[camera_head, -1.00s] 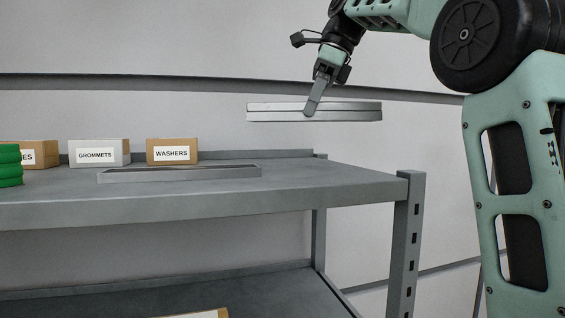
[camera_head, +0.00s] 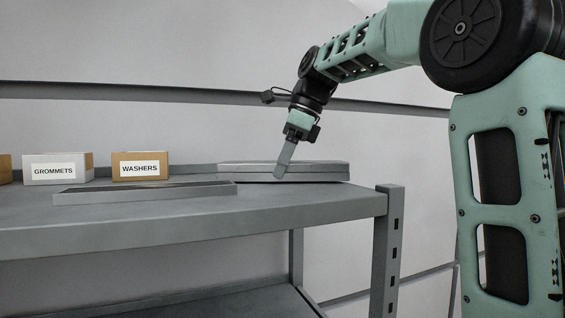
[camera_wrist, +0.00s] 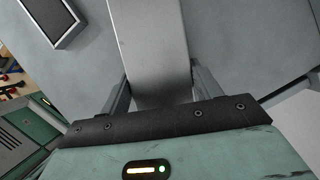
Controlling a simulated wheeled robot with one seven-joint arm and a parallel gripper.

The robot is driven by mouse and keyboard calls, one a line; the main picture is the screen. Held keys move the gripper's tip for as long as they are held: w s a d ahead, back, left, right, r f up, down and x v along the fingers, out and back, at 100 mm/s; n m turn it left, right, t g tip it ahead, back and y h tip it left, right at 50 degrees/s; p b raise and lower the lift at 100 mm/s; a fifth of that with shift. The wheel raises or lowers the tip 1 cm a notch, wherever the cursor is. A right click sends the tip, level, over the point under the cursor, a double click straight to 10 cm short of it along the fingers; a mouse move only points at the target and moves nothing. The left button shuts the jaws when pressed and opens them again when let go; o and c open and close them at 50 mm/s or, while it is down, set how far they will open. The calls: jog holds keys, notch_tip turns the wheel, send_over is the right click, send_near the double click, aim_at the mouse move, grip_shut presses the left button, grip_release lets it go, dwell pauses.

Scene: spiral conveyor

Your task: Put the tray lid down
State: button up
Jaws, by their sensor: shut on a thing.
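The tray lid (camera_head: 322,170) is a long flat grey piece at the right end of the upper shelf in the head view. My gripper (camera_head: 279,174) is shut on it near its left half, reaching down from above. The lid lies level at the shelf surface; I cannot tell whether it touches. In the wrist view the lid (camera_wrist: 152,45) runs up between the two fingers of my gripper (camera_wrist: 160,90). The shallow grey tray (camera_head: 110,195), open on top, lies on the shelf to the left of the lid. It also shows in the wrist view (camera_wrist: 62,38).
The grey shelf (camera_head: 200,228) ends at an upright post (camera_head: 387,230) on the right. A GROMMETS box (camera_head: 55,168) and a WASHERS box (camera_head: 140,165) stand behind the tray. A lower shelf (camera_head: 240,305) lies beneath.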

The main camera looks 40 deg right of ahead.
jog(key=shift+f, duration=0.2)
jog(key=o, duration=1.1)
jog(key=b+v, duration=0.1)
jog(key=v, duration=1)
jog(key=shift+r, duration=0.1)
jog(key=shift+s+d+r, duration=0.15)
jog(key=shift+d+r, duration=0.05)
jog(key=shift+r, duration=0.25)
